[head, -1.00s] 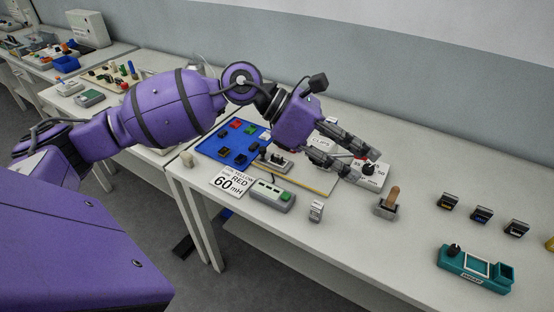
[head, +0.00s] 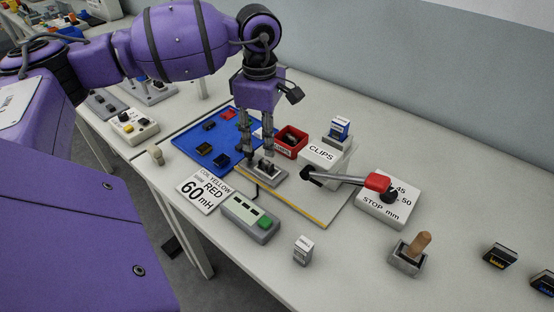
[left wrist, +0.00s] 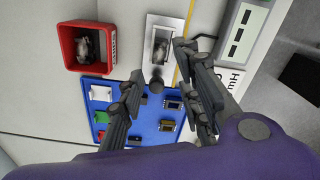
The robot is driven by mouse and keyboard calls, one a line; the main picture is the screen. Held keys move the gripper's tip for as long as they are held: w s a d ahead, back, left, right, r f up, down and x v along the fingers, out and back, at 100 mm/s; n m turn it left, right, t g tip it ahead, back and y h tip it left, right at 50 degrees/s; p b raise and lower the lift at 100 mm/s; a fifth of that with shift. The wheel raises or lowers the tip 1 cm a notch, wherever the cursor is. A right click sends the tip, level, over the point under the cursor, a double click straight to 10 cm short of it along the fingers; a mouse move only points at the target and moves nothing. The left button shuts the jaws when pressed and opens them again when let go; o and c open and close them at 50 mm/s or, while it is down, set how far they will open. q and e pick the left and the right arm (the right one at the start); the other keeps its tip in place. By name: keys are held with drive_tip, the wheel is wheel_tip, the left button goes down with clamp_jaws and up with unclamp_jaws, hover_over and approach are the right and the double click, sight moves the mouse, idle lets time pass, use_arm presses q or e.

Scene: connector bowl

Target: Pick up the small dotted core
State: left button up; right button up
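The blue tray (head: 235,128) holds several small cores: a red one (head: 228,114), dark ones (head: 204,149) and a dark one near the front (head: 221,160). In the left wrist view the blue tray (left wrist: 147,140) shows white, green, red and dark cores. The dots are too small to tell which core is the dotted one. My left gripper (head: 259,153) points down beside the tray's right edge, above a grey fixture (head: 279,176). In the left wrist view the fingers (left wrist: 159,60) are apart with nothing held between them. My right gripper is out of view.
A red box (head: 292,142) and the white CLIPS block (head: 322,153) stand right of the gripper. A red-ended lever (head: 345,179) reaches toward the STOP block (head: 385,208). A grey meter (head: 250,218) and a 60 mH card (head: 198,193) lie in front.

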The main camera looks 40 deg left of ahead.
sight(266, 161)
use_arm(q)
drive_tip(key=f, duration=0.4)
drive_tip(key=f+p, duration=0.1)
drive_tip(key=f, duration=0.2)
drive_tip(key=shift+w+d, duration=0.25)
drive_tip(key=shift+r, duration=0.1)
clamp_jaws()
